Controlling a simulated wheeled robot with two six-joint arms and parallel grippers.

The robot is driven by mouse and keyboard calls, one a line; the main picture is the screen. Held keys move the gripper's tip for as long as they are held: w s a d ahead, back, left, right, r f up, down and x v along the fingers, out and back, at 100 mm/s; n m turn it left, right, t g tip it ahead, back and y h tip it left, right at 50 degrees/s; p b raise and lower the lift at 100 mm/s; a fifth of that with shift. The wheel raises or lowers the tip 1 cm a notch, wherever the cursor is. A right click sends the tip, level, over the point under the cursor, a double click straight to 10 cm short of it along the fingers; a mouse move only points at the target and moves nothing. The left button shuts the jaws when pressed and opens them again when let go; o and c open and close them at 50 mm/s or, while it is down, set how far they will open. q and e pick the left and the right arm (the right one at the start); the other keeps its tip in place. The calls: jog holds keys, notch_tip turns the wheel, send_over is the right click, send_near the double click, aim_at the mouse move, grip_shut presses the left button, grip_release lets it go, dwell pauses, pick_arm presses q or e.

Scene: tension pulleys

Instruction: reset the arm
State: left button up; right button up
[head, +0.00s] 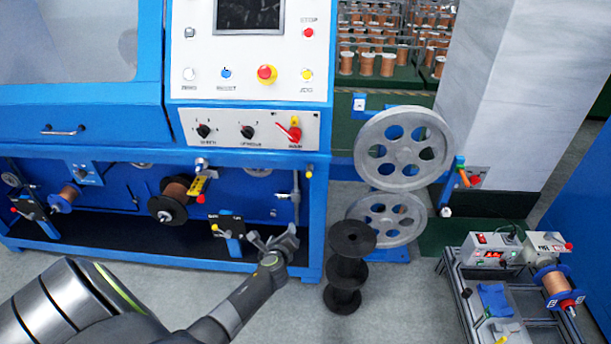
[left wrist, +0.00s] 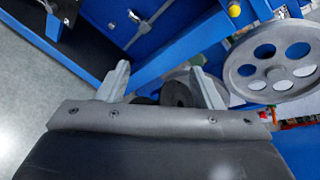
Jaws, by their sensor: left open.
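My left arm comes in from the lower left in the head view. My left gripper (head: 283,243) is open and empty, in front of the lower right part of the blue machine (head: 321,215). In the left wrist view its two fingers (left wrist: 160,85) stand apart, with nothing held between them. A stack of black spools (head: 345,275) stands on the floor just right of the gripper; part of a black spool (left wrist: 178,93) shows beyond the fingers in the left wrist view. My right gripper is not in view.
Two grey pulley wheels (head: 404,148) stand right of the machine; one shows large in the left wrist view (left wrist: 270,70). A metal-framed bench (head: 452,277) with a copper spool (head: 556,283) is at the lower right. Grey floor around the black spools is clear.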

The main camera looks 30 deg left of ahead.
pick_arm(q)
jog(key=s+d+f+n+g+h, duration=0.2)
jog(key=s+d+f+n+g, duration=0.2)
jog(key=s+f+n, duration=0.4)
jog(key=s+d+f+n+g+h, duration=0.3)
jog(key=s+f+n, duration=0.5)
jog(key=s+f, duration=1.2)
jog(key=s+d+g, duration=0.1)
jog(key=s, duration=0.5)
jog(key=shift+d, duration=0.25)
jog(key=s+d+f+n, duration=0.1)
jog(key=s+n, duration=0.1)
jog(key=s, duration=0.2)
jog(key=s+d+f+n+g, duration=0.1)
jog(key=s+n, duration=0.1)
jog(key=s, duration=0.3)
jog(key=s+d+f+n+g+h, duration=0.1)
jog(key=s+d+n, duration=0.1)
jog(key=s, duration=0.2)
jog(key=shift+s, duration=0.15)
jog(key=shift+c, duration=0.2)
